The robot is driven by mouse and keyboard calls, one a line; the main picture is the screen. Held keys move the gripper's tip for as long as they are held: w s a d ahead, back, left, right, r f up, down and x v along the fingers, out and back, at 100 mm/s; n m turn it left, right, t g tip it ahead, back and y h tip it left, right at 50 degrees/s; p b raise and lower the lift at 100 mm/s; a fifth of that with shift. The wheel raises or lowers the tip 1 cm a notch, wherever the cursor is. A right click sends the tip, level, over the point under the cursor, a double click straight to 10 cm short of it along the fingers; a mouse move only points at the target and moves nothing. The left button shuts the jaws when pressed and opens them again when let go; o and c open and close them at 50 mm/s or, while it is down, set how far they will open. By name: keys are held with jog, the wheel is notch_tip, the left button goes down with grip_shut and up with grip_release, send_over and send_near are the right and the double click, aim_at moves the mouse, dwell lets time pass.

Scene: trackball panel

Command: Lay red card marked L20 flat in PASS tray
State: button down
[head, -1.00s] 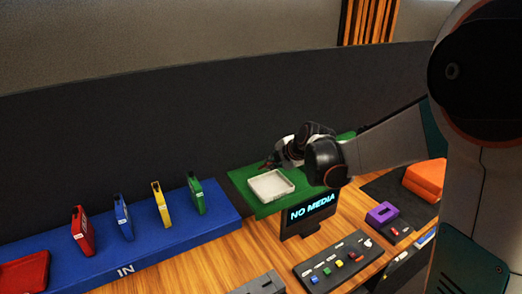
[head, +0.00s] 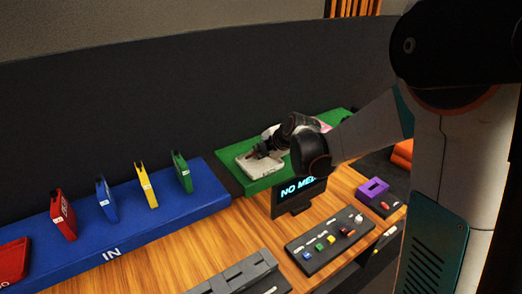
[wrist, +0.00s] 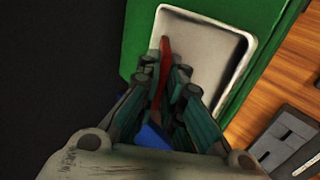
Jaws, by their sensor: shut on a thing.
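My gripper (wrist: 163,95) is shut on a thin red card (wrist: 165,50), seen nearly edge-on between the fingers in the wrist view. Its marking cannot be read. The card's end is over the white, shallow, rimmed tray (wrist: 236,38), which lies on a green mat. I cannot tell whether the card touches the tray floor. In the head view my gripper (head: 261,152) is over the pale tray (head: 250,166) and hides part of it; the held card is not clear there. A blue patch (wrist: 153,138) shows between the fingers; I cannot tell what it is.
A blue IN stand (head: 150,227) holds upright red (head: 63,213), blue, yellow and green cards. A flat red piece (head: 12,262) lies at the far left. A NO MEDIA screen (head: 298,194), button panel (head: 326,239) and purple block (head: 372,190) stand nearby. A dark wall rises behind.

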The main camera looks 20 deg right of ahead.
jog(key=shift+f, duration=0.1)
jog(key=c, duration=1.7)
grip_release()
jog(key=shift+o, duration=0.2)
jog(key=shift+s, duration=0.1)
jog(key=v, duration=1.2)
jog(key=shift+s, duration=0.1)
jog(key=s+a+f+m+g+h+b, duration=0.1)
jog(key=s+a+f+m+h+b, duration=0.1)
jog(key=s+f+m+b, duration=1.7)
jog(key=s+f+m, duration=0.2)
jog(key=s, duration=0.4)
jog(key=shift+a+m+g+h, duration=0.3)
jog(key=shift+h, duration=0.1)
